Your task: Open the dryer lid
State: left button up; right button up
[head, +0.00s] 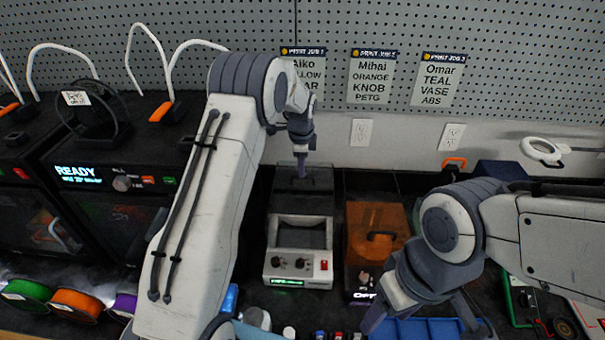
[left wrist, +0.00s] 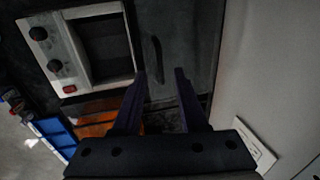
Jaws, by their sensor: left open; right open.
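The dryer (head: 299,265) appears to be the white-fronted machine with two knobs and a green display, at the middle of the head view. Its dark lid (head: 285,203) lies behind the white frame; I cannot tell its angle. The lid's dark handle (left wrist: 155,45) shows in the left wrist view, just beyond the fingertips. My left gripper (head: 301,168) is over the back of the lid; in its wrist view the fingers (left wrist: 160,76) are apart with nothing held. My right gripper (head: 420,312) is open and empty in front, over a blue tray.
An orange-lidded box (head: 376,222) stands close to the dryer's right. Black printers (head: 110,190) stand at the left, with filament spools (head: 75,303) in front. The blue tray (head: 425,330) is at the front. A pegboard wall (head: 400,25) rises behind, with outlets (head: 361,132) below it.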

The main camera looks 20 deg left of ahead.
pick_arm(q)
notch_tip(320, 180, up, 7)
jog(key=s+b, duration=0.1)
jog(key=shift+s+d, duration=0.15)
jog(key=shift+s, duration=0.05)
pick_arm(e)
notch_tip(320, 180, down, 2)
jog(key=shift+f, duration=0.1)
